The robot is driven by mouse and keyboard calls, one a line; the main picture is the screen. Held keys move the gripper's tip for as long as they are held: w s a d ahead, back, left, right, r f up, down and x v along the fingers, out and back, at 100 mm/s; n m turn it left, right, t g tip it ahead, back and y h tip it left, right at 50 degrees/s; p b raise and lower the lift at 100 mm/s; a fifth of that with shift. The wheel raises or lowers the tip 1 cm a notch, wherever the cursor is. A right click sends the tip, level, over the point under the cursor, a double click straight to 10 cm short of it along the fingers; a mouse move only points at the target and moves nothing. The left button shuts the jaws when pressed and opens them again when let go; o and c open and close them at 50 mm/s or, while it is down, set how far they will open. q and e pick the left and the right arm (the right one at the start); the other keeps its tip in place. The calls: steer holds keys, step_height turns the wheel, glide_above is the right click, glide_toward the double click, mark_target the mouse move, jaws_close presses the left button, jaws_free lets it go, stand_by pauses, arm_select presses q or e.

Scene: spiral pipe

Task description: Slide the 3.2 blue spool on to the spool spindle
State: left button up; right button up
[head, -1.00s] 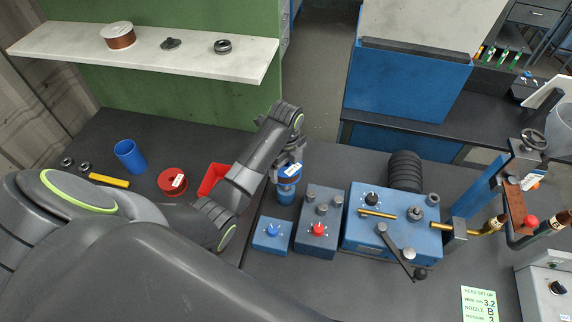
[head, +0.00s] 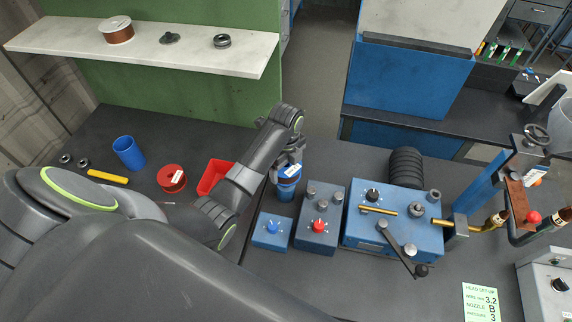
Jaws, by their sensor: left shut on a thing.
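The blue spool (head: 287,173) with a white label stands upright just left of the grey-blue control boxes. My left gripper (head: 285,164) reaches down to it from above and is shut on it; the fingers are partly hidden by the wrist. A blue cylindrical part (head: 286,194) shows directly below the label. I cannot tell whether it is the lower part of the spool or a support under it. The spool spindle cannot be made out clearly here. My right gripper is not in view.
A red spool (head: 171,178), a red bin (head: 214,177), a blue cup (head: 129,153) and a yellow bar (head: 108,177) lie to the left. Small boxes with a blue knob (head: 272,227) and a red knob (head: 319,226) stand close right.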

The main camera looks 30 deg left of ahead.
arm_select(q)
steer(key=shift+f+b, duration=1)
steer(key=shift+f, duration=1.15)
steer(key=o, duration=1.4)
steer(key=shift+c, duration=0.2)
steer(key=shift+o, duration=1.1)
steer(key=shift+s+f, duration=0.1)
